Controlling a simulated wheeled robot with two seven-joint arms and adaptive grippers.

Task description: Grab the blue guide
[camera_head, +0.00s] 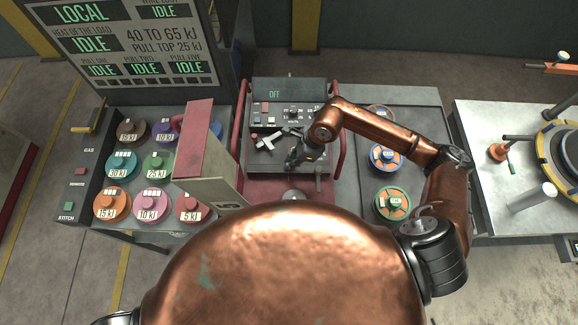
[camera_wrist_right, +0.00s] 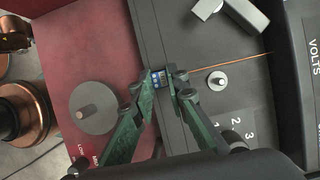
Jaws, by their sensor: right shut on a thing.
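My right gripper (camera_head: 301,157) reaches down over the front of the grey panel of the machine in the middle. In the right wrist view its two green fingers (camera_wrist_right: 166,80) are shut on the small blue guide (camera_wrist_right: 159,77), and only a little blue shows between the tips. A thin copper wire (camera_wrist_right: 235,62) runs from the fingertips to the right across the panel. In the head view the gripper hides the guide. My left gripper is not in view.
A grey T-shaped handle (camera_head: 265,141) is left of the gripper. A red-topped grey block (camera_head: 199,140) stands further left, beside several labelled coloured spools (camera_head: 122,163).

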